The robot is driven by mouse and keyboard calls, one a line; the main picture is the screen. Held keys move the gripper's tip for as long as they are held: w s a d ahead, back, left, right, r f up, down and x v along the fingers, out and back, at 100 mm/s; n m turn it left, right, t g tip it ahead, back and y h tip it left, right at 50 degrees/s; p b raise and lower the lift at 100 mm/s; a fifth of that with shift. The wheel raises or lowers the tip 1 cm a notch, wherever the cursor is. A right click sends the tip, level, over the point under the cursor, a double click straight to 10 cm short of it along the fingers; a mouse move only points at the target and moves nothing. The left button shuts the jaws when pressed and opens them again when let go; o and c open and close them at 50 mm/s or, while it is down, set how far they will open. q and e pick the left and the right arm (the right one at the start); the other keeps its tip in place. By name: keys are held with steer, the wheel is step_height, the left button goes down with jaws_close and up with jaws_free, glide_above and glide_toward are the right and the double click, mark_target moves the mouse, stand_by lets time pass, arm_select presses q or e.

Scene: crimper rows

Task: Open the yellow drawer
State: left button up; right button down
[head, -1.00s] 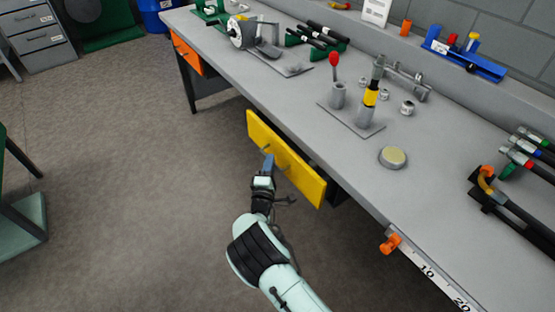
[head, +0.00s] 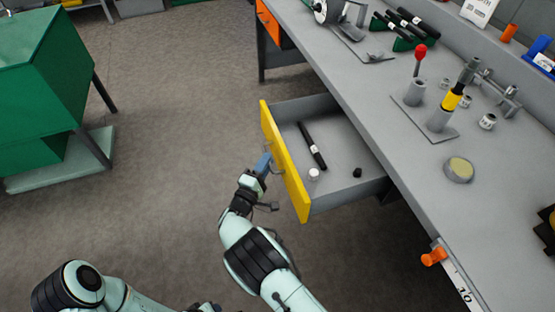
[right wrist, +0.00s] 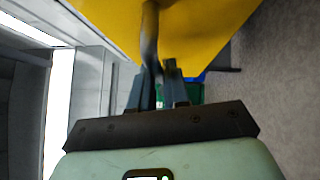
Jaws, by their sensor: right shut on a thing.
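The yellow drawer (head: 288,175) under the workbench stands pulled well out, its grey inside in plain view. Inside lie a black stick with a white band (head: 312,146), a small white round piece (head: 313,174) and a small black piece (head: 357,172). My right gripper (head: 265,163) is at the front face, shut on the drawer's handle. In the right wrist view the dark handle (right wrist: 150,45) runs between the fingers (right wrist: 156,88) against the yellow front. Part of my left arm shows at the bottom left of the head view; its gripper is not visible.
The grey workbench (head: 385,130) runs above the drawer, with a red-knobbed tool (head: 420,52), a round tin (head: 459,169) and an orange clamp (head: 434,257) at its edge. A green cabinet (head: 50,70) stands at the left. The floor before the drawer is clear.

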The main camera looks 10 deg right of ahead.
steer(key=shift+a, duration=0.35)
steer(key=c, duration=1.2)
jaws_free()
steer(key=shift+o, duration=0.2)
steer(key=shift+s, duration=0.1)
arm_select(q)
steer(key=s, duration=0.1)
steer(key=s+d+r+p, duration=0.1)
steer(key=s+r+p, duration=0.1)
steer(key=shift+d+g+h, duration=0.25)
steer(key=shift+g+h, duration=0.05)
steer(key=shift+g, duration=0.1)
arm_select(e)
steer(key=v, duration=1.3)
steer(key=shift+a, duration=0.15)
